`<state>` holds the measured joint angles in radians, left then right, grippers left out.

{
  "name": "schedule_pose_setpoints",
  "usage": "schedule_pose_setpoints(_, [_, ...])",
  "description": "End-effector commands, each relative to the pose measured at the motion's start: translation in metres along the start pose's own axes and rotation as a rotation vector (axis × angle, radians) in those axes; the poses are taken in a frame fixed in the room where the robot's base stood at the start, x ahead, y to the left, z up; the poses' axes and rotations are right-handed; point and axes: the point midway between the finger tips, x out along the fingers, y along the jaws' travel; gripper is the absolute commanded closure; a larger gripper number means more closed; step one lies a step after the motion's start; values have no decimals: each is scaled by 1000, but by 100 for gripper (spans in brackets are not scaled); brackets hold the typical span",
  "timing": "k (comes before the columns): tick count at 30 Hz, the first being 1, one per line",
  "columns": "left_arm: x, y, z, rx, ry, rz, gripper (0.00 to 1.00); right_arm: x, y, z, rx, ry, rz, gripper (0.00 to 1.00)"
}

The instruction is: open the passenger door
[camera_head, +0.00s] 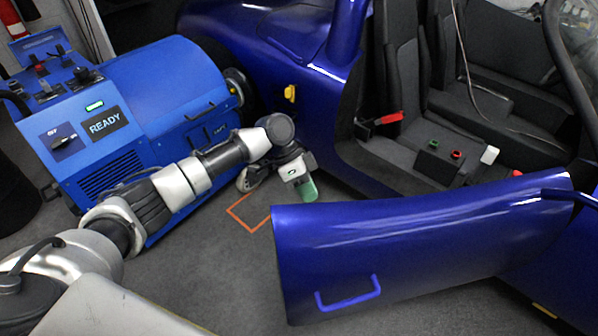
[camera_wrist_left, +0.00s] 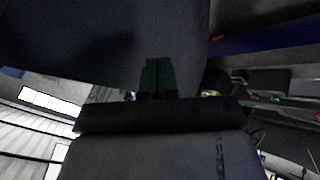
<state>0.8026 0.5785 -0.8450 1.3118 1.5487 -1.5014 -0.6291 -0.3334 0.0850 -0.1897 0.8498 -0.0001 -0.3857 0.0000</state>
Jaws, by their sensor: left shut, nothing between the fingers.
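The passenger door (camera_head: 430,240) is a blue panel that stands swung out from the car, with the seats and cabin floor showing behind it. Its blue loop handle (camera_head: 348,294) is on the outer face, low at the left. My left gripper (camera_head: 308,190) has green fingertips and is just beyond the door's free edge, between the door and the car body. It is shut and empty, and apart from the handle. In the left wrist view the shut green fingers (camera_wrist_left: 157,76) point at a dark surface. My right gripper is not in view.
A blue machine (camera_head: 170,90) with a READY panel stands at the left, close to my left arm. The blue car body (camera_head: 310,100) is behind the gripper. An orange outline (camera_head: 245,212) marks the grey floor, which is clear left of the door.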

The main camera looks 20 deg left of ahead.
Motion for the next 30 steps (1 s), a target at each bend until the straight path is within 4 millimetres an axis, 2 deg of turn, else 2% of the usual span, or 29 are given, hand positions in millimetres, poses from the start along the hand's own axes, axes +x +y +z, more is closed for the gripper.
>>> schedule_pose_setpoints(1, [0,7,0,1,0,-1,100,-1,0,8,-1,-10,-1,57])
schedule_pose_setpoints(7, [9,22,0,1,0,-2,100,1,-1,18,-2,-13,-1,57])
schedule_pose_setpoints(20, [11,26,0,-2,1,-2,100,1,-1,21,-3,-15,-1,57])
schedule_pose_setpoints(25, [18,43,2,-23,1,-12,100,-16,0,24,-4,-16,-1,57])
schedule_pose_setpoints(30, [34,78,7,-64,16,-34,100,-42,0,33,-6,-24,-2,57])
